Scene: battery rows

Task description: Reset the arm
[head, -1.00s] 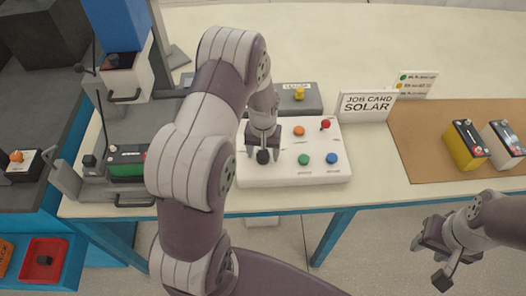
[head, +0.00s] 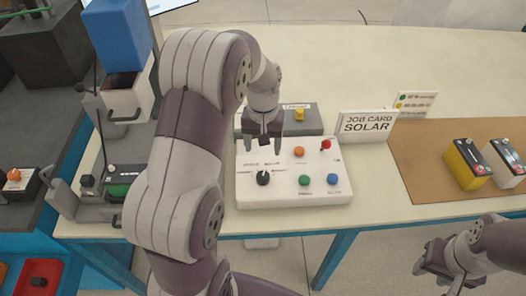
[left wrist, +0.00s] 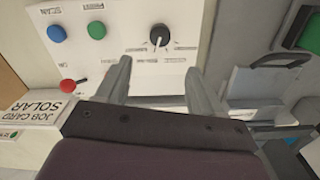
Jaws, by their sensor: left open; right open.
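My left gripper (head: 262,132) is open and empty. In the head view it hangs over the back left of the white control panel, behind the black knob. In the left wrist view its two fingers (left wrist: 165,88) are spread apart, with the black knob (left wrist: 159,35) beyond them. The black knob (head: 263,178) on the white control panel (head: 320,193) is fully visible in the head view. My right gripper (head: 440,258) is open and empty at the lower right, in front of the table edge.
The panel has orange, green and blue buttons and a red lever (head: 325,144). Two batteries, one yellow (head: 467,163), sit on a brown mat (head: 420,165). A grey machine with a blue hopper (head: 118,40) stands left.

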